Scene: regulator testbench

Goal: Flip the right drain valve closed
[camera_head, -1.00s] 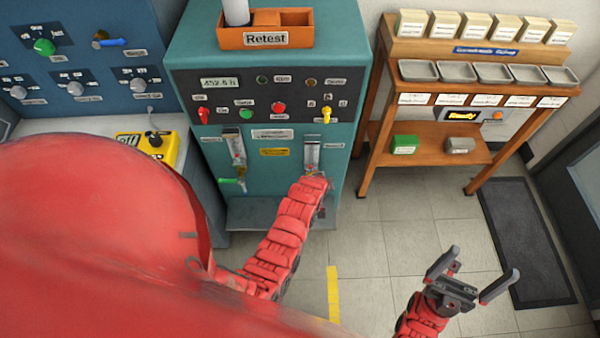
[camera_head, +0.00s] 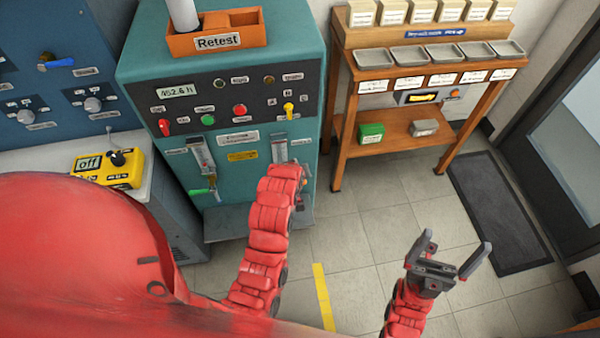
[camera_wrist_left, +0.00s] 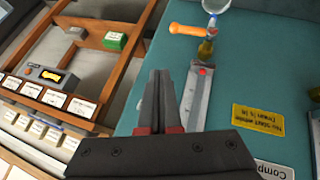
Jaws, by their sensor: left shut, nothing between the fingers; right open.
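The right drain valve's orange handle (camera_wrist_left: 186,29) shows in the left wrist view, lying crosswise beside its brass body (camera_wrist_left: 205,50) at the end of a gauge tube. In the head view my left arm hides this handle. My left gripper (camera_wrist_left: 163,76) is shut and empty; its fingertips point toward the handle, a visible gap short of it. The right gauge (camera_head: 279,149) shows just above my left arm in the head view. My right gripper (camera_head: 455,246) is open and empty over the floor at lower right.
The teal testbench (camera_head: 226,68) carries switches and an orange Retest tray (camera_head: 216,42). The left drain valve has a green handle (camera_head: 201,192). A yellow Off box (camera_head: 108,169) stands at left. A wooden shelf (camera_head: 410,128) stands to the right. The floor between is clear.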

